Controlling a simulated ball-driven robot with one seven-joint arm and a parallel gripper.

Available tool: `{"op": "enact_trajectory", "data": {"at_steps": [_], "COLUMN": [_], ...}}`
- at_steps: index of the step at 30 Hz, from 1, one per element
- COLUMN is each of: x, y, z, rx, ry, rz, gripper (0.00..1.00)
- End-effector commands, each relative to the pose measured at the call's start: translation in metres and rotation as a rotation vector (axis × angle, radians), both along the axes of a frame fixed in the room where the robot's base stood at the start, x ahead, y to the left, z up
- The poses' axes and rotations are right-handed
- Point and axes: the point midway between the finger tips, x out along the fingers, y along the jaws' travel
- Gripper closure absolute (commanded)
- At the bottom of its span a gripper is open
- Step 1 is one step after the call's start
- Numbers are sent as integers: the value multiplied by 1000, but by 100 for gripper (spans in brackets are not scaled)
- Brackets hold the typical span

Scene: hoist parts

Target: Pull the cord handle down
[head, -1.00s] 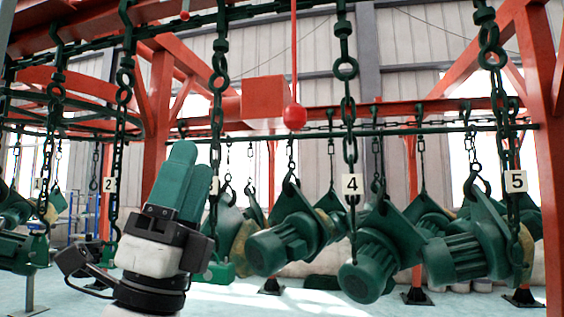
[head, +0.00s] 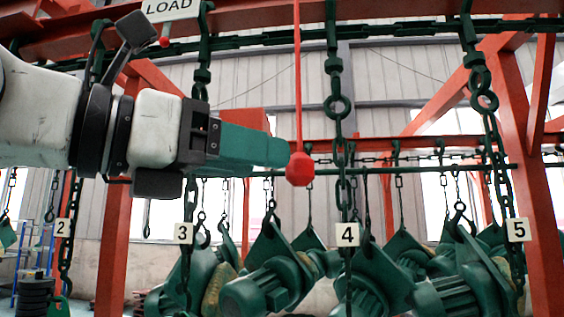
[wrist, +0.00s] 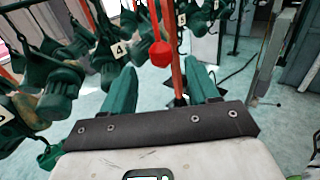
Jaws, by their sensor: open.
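The cord handle is a red faceted ball (head: 300,169) on a thin red cord that hangs straight down. My gripper (head: 284,152) points right, level, with its green fingertips close to the ball's left side in the head view. In the wrist view the ball (wrist: 160,54) appears ahead of the gap between the two spread fingers (wrist: 161,78). The gripper is open and holds nothing. Whether the fingertips touch the ball cannot be told. A smaller red ball (head: 164,42) hangs further back, below a white LOAD sign (head: 171,8).
Green chains with number plates, such as 4 (head: 347,235), hang right of and below the handle. Green hoist motors (head: 258,291) hang lower down. Red steel beams and posts (head: 115,240) stand around. The wrist view shows open pale floor (wrist: 260,125) at right.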

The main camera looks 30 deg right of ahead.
Motion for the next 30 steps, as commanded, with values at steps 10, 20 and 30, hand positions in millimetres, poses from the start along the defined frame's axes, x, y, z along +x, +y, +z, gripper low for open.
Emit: {"op": "enact_trajectory", "data": {"at_steps": [10, 20, 30], "x": [9, 12, 11], "y": [-58, -73, -73], "z": [2, 0, 0], "rx": [-3, -4, -3], "ry": [1, 1, 1], "rz": [-4, -2, -2], "gripper": [40, 40, 57]}}
